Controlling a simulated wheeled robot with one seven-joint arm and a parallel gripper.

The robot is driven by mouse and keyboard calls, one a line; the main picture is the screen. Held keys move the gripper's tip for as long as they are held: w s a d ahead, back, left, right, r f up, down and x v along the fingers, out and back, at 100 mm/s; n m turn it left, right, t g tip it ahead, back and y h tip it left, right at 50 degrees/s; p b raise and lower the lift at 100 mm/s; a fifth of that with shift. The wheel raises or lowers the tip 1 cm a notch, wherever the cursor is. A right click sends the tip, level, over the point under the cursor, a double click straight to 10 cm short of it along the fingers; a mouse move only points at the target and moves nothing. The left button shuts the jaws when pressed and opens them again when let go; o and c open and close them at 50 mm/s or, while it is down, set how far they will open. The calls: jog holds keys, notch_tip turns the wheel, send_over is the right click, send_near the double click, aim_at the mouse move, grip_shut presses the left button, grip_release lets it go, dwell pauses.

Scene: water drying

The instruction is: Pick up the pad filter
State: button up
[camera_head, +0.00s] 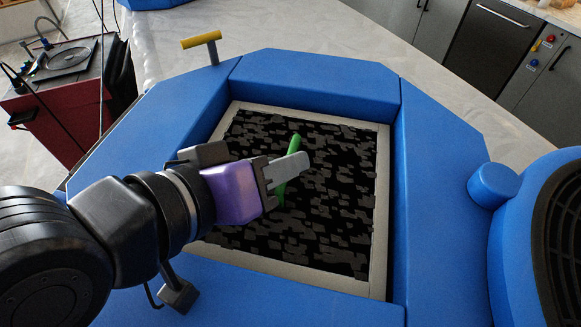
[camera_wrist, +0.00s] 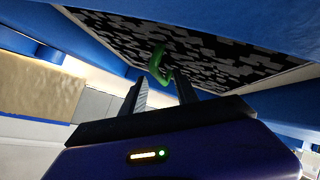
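The pad filter (camera_head: 335,215) is a black and grey mottled square in a pale frame, set down inside a blue octagonal housing. A green handle (camera_head: 293,148) stands on it near the middle. My gripper (camera_head: 297,163) reaches in from the left, over the pad, and one grey finger hides part of the handle. In the wrist view, my gripper (camera_wrist: 162,84) has its two fingers apart. The green handle (camera_wrist: 157,62) shows just past the fingertips, roughly in line with the gap. I cannot tell whether a finger touches it. The pad (camera_wrist: 215,58) fills the upper part behind.
The blue housing (camera_head: 310,75) walls the pad on all sides. A yellow-topped T-handle (camera_head: 201,41) stands at its back left. A blue machine with a dark grille (camera_head: 563,235) is at the right. A red cart (camera_head: 60,120) stands at the left.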

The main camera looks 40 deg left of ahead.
jog(key=shift+w+f, duration=0.2)
jog(key=shift+w, duration=0.1)
jog(key=shift+c, duration=0.5)
grip_shut()
jog(key=shift+a+r, duration=0.1)
jog(key=shift+r, duration=0.05)
